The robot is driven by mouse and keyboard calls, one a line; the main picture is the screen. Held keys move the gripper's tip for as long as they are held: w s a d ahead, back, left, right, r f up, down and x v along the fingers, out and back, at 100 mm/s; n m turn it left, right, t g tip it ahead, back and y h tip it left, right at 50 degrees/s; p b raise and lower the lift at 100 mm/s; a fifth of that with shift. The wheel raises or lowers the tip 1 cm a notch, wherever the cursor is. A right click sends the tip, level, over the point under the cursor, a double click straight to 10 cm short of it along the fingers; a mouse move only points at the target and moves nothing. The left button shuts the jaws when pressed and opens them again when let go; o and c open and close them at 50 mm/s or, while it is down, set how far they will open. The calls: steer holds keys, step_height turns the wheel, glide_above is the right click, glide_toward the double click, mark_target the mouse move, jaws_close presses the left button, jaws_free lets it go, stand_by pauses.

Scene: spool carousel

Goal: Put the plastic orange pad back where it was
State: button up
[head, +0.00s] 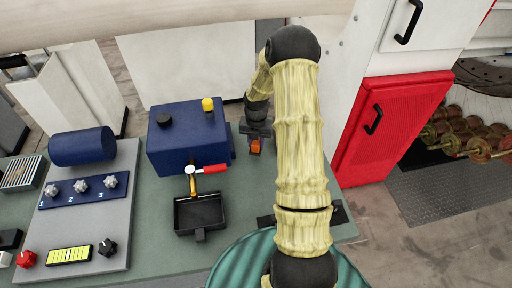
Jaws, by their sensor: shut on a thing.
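The orange pad (255,146) shows as a small orange patch at the tips of my gripper (256,138), which is shut on it. My gripper points down just right of the blue box (187,137), over the back part of the green bench top (240,185). I cannot tell whether the pad touches the bench. Most of the pad is hidden by the dark jaws. A dark flat plate (338,213) lies on the bench at the right, its middle hidden behind my arm.
The blue box has a yellow knob (207,104), a black knob (164,119) and a tap with a red handle (214,169) over a black tray (199,213). A grey control panel (85,220) stands left. A red cabinet (387,126) is at right.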

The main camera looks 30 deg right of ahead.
mark_target(257, 148)
steer(key=shift+f, duration=0.1)
steer(key=shift+f+p, duration=0.6)
steer(key=shift+f, duration=1.15)
steer(key=shift+f, duration=0.15)
steer(key=o, duration=0.9)
steer(key=shift+w, duration=0.1)
steer(key=shift+o, duration=0.2)
steer(key=shift+s, duration=0.2)
